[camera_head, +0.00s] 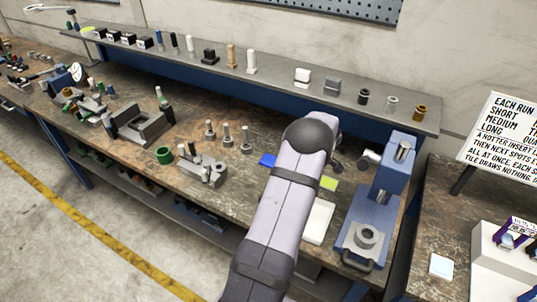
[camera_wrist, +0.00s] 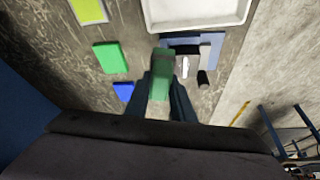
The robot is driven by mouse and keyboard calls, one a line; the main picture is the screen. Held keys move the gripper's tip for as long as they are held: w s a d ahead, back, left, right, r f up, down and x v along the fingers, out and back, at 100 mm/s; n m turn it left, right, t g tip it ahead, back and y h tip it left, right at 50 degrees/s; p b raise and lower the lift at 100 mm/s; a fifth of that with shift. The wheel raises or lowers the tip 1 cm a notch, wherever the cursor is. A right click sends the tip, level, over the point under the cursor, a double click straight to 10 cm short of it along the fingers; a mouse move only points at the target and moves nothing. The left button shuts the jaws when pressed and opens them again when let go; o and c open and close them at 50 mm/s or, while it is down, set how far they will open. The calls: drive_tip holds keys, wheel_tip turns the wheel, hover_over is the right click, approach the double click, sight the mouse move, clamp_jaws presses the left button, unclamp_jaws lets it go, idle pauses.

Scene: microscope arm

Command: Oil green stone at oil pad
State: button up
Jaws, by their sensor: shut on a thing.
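In the wrist view my gripper (camera_wrist: 163,97) is shut on a green stone (camera_wrist: 161,75), a block that sticks out beyond the dark fingertips. Whether the stone touches anything below cannot be told. To its left lie a green block (camera_wrist: 111,57), a blue block (camera_wrist: 123,91) and a yellow-green pad (camera_wrist: 89,10). Which of these is the oil pad is not marked. In the head view the yellow-green pad (camera_head: 329,183) and a blue piece (camera_head: 267,160) show on either side of my arm, which hides the gripper and stone.
A white tray (camera_wrist: 195,27) lies beyond the stone, with a blue-grey holder (camera_wrist: 211,46) close to it. In the head view a blue press-like stand (camera_head: 390,185) is to the right, and metal fixtures (camera_head: 204,168) are to the left. A shelf (camera_head: 285,85) runs behind.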

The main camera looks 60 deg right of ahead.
drive_tip(key=s+d+m+g+h, duration=0.3)
drive_tip(key=s+d+m, duration=0.6)
drive_tip(key=d+m, duration=0.4)
drive_tip(key=shift+d+r+m+g+h+p, duration=0.2)
drive_tip(key=shift+m+g+h+p, duration=0.15)
drive_tip(key=shift+m, duration=0.45)
drive_tip(key=shift+s, duration=0.1)
drive_tip(key=shift+f, duration=0.2)
drive_tip(key=shift+f+b, duration=0.85)
drive_tip(key=shift+f, duration=2)
drive_tip(key=shift+a+f+b, duration=0.1)
drive_tip(key=shift+f+b, duration=0.5)
drive_tip(key=shift+b, duration=0.4)
idle(0.7)
drive_tip(key=shift+r, duration=0.15)
wheel_tip(320, 180, up, 7)
drive_tip(key=p, duration=0.2)
drive_tip(key=shift+p, duration=0.3)
idle(0.3)
